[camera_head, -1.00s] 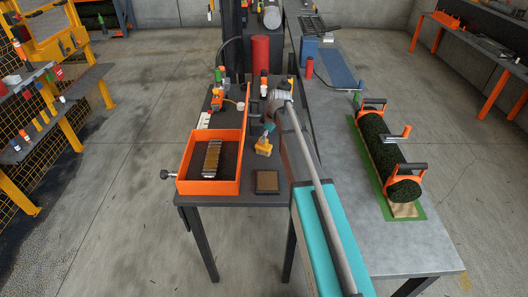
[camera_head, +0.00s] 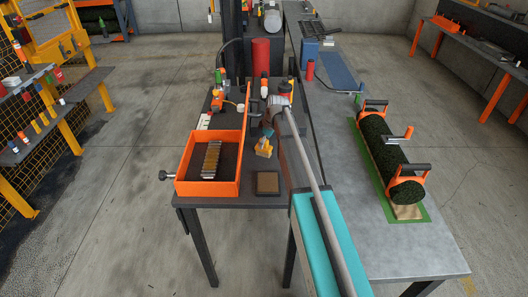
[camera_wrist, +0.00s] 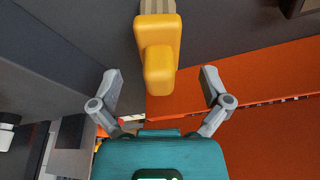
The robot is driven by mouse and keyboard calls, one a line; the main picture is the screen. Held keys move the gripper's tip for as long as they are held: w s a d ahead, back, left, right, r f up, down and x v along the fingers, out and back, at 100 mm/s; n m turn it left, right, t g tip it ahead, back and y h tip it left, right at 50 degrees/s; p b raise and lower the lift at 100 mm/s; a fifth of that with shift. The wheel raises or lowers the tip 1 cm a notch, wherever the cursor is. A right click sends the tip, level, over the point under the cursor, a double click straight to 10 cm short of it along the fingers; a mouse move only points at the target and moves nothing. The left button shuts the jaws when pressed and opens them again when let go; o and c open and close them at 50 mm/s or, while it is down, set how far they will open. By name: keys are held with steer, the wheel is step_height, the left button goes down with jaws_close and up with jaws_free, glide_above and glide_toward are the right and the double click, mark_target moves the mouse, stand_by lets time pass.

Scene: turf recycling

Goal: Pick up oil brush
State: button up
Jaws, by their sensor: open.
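The oil brush, as I take it, is the yellow-handled piece (camera_wrist: 159,55) with a pale ribbed end at the top of the wrist view. In the head view a small yellow piece (camera_head: 264,149) shows just below my gripper (camera_head: 267,134), beside the orange tray. In the wrist view my gripper (camera_wrist: 160,82) is open, with a grey finger on each side. The yellow handle's near end lies between the fingertips with gaps on both sides. The fingers do not touch it. The fingertips are too small to make out in the head view.
An orange tray (camera_head: 207,191) with a striped block (camera_head: 211,158) stands left of my gripper; its orange wall (camera_wrist: 260,75) is close in the wrist view. A small brown-topped block (camera_head: 268,182) lies near the dark table's front edge. A turf roll (camera_head: 385,155) lies on the grey table right.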

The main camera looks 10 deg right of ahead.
steer(key=shift+b+x, duration=1.3)
steer(key=shift+x, duration=0.35)
jaws_close()
steer(key=shift+r, duration=0.15)
step_height(320, 180, up, 3)
steer(key=p, duration=0.3)
steer(key=s+d+r+p, duration=0.2)
steer(key=s+r+p, duration=0.7)
steer(key=s, duration=0.4)
steer(key=shift+s+d+r+p, duration=0.25)
steer(key=shift+s+r+p, duration=0.15)
steer(key=shift+p, duration=0.15)
